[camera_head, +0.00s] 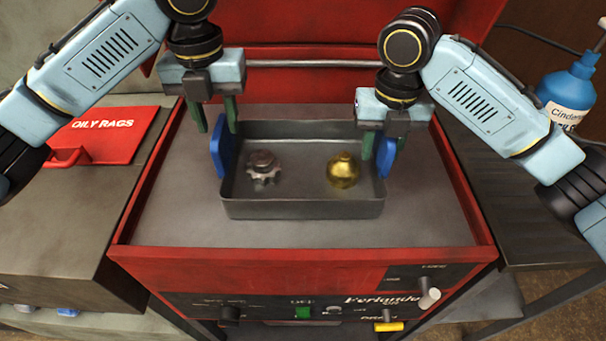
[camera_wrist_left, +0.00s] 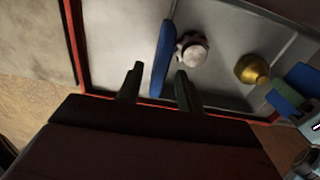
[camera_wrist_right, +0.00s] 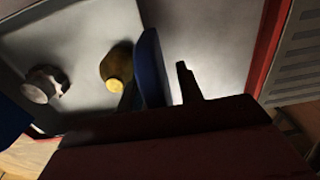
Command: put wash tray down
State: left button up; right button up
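The grey wash tray (camera_head: 300,209) is level over the grey top of the red parts washer and appears to rest on it. It holds a cog-like metal part (camera_head: 263,168) and a brass round part (camera_head: 343,170). Blue handles stand at its left (camera_head: 222,150) and right (camera_head: 386,158) ends. My left gripper (camera_head: 215,115) is open, its fingers apart on either side of the left handle, with gaps in the left wrist view (camera_wrist_left: 158,84). My right gripper (camera_head: 376,143) is open around the right handle, a gap showing beside one finger in the right wrist view (camera_wrist_right: 157,90).
The red washer (camera_head: 300,262) has knobs and a green switch on its front. A red oily-rags lid (camera_head: 104,135) is at the left. A blue bottle (camera_head: 568,95) stands on a dark slatted bench at the right. Grey surface (camera_head: 430,215) around the tray is clear.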

pick_arm(q)
notch_tip(320, 180, up, 7)
jog(key=shift+r, duration=0.5)
pick_arm(e)
jog(key=shift+r, duration=0.15)
notch_tip(320, 180, up, 12)
jog(key=shift+f, duration=0.1)
dwell(0.4)
